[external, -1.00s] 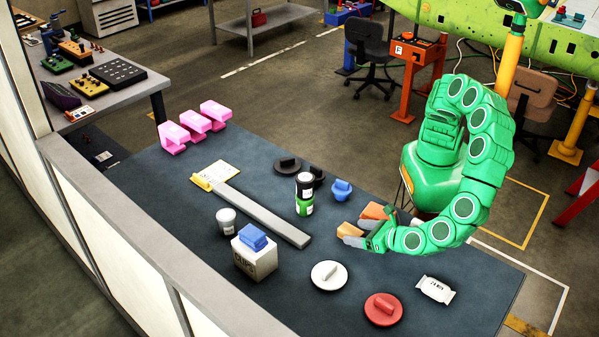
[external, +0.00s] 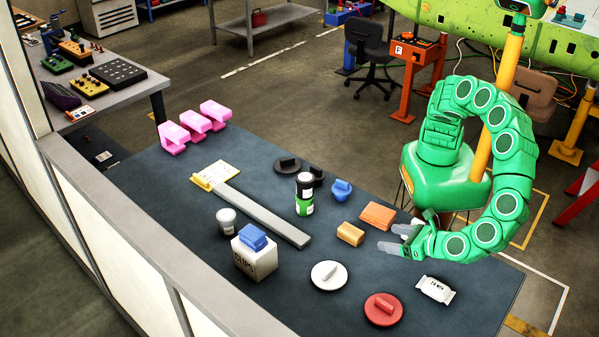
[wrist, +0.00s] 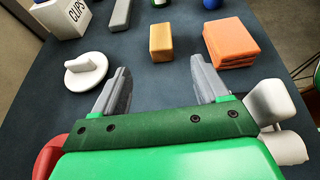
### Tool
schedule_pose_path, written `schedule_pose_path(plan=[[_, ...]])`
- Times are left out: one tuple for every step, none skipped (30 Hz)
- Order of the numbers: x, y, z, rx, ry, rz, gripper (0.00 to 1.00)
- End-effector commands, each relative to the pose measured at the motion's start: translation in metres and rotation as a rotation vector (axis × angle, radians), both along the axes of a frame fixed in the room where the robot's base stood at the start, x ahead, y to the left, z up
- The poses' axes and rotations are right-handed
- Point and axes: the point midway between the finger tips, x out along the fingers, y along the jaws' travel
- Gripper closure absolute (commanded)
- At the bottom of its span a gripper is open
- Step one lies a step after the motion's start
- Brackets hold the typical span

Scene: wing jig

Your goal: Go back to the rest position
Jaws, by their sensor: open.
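My gripper (external: 396,240) is at the right side of the dark table (external: 240,165). In the wrist view its two grey fingers (wrist: 160,90) are spread apart with nothing between them. A tan block (external: 350,234) lies on the table just left of the fingertips; the wrist view shows it (wrist: 161,42) ahead of the fingers, apart from them. An orange folded stack (external: 378,215) lies behind the fingers, and it also shows in the wrist view (wrist: 230,44). My green arm curves up from the fingers on the right.
A white round-based part (external: 329,275), a red one (external: 384,309) and a white packet (external: 436,289) lie in front. Pink brackets (external: 195,127) sit at the far left.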

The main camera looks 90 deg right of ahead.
Motion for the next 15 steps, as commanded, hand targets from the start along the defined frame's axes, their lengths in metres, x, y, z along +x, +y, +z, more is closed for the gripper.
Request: schedule_pose_path(plan=[[0.0001, -0.0001, 0.0, 0.0, 0.0, 0.0, 0.26], [0.0001, -0.0001, 0.0, 0.0, 0.0, 0.0, 0.26], [0.0001, -0.0001, -0.0001, 0.0, 0.0, 0.0, 0.26], [0.0002, 0.0, -0.0001, 0.0, 0.0, 0.0, 0.26], [0.0002, 0.0, -0.0001, 0.0, 0.0, 0.0, 0.26], [0.0002, 0.0, -0.0001, 0.0, 0.0, 0.0, 0.26], [0.0003, 0.0, -0.0001, 0.0, 0.0, 0.0, 0.26], [0.0003, 0.0, 0.0, 0.0, 0.0, 0.0, 0.26], [0.0003, 0.0, 0.0, 0.0, 0.0, 0.0, 0.26], [0.0003, 0.0, -0.0001, 0.0, 0.0, 0.001, 0.26], [0.0003, 0.0, -0.0001, 0.0, 0.0, 0.001, 0.26], [0.0004, 0.0, 0.0, 0.0, 0.0, 0.001, 0.26], [0.0009, -0.0004, 0.0002, 0.002, 0.0, -0.002, 0.26], [0.0023, -0.0012, 0.0009, 0.005, -0.001, -0.005, 0.26], [0.0057, -0.0036, 0.0027, 0.012, -0.002, -0.014, 0.26]])
